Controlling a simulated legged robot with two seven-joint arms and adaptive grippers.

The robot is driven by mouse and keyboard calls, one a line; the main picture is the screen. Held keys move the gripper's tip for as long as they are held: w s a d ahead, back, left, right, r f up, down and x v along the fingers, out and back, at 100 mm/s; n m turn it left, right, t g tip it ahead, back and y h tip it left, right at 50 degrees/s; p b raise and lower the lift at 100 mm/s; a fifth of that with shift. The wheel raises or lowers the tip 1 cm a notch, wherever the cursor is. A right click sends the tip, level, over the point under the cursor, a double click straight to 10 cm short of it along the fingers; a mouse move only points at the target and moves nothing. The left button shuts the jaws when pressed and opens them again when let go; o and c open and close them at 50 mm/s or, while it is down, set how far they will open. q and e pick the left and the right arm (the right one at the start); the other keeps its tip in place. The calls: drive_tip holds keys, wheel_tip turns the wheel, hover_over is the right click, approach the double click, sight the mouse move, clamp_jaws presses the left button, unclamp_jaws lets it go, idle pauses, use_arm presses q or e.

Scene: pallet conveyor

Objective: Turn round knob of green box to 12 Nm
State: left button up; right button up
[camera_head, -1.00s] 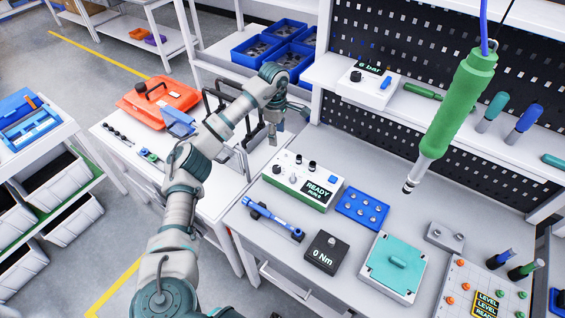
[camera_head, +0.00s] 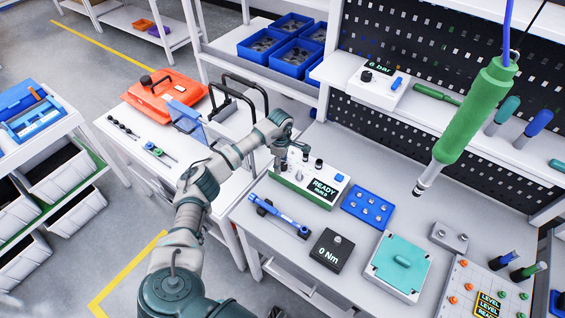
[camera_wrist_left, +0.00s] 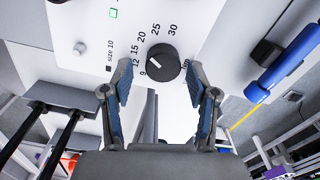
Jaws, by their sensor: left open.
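The green box (camera_head: 299,196) has a white top and green lower side and stands on the workbench; its display reads "READY". In the left wrist view its white top (camera_wrist_left: 105,35) carries a round black knob (camera_wrist_left: 163,62) with a scale from 9 to 30. The knob's white mark points left, towards the 9 and 12 side; I cannot tell the exact number. My left gripper (camera_head: 283,164) is over the box's left end. In the left wrist view my left gripper (camera_wrist_left: 161,100) is open and empty, fingers pointing towards the knob, one to each side. My right gripper is not in view.
A blue torque wrench (camera_head: 278,216) lies in front of the box, beside a black block (camera_head: 331,250) reading "0 Nm". A blue tray (camera_head: 368,206) sits to the right. A green hanging screwdriver (camera_head: 470,110) hangs above the bench. An orange case (camera_head: 165,95) stands on the left table.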

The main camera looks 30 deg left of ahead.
use_arm(q)
drive_tip(key=shift+a+f, duration=0.2)
drive_tip(key=shift+a, duration=0.1)
drive_tip(key=shift+d+r, duration=0.1)
drive_tip(key=shift+d, duration=0.15)
drive_tip(key=shift+d+r, duration=0.15)
drive_tip(key=shift+d, duration=0.5)
drive_tip(key=shift+d+r, duration=0.15)
drive_tip(key=shift+d, duration=0.45)
clamp_jaws()
drive_tip(key=shift+a, duration=0.1)
drive_tip(key=shift+a+f, duration=0.1)
drive_tip(key=shift+a, duration=0.5)
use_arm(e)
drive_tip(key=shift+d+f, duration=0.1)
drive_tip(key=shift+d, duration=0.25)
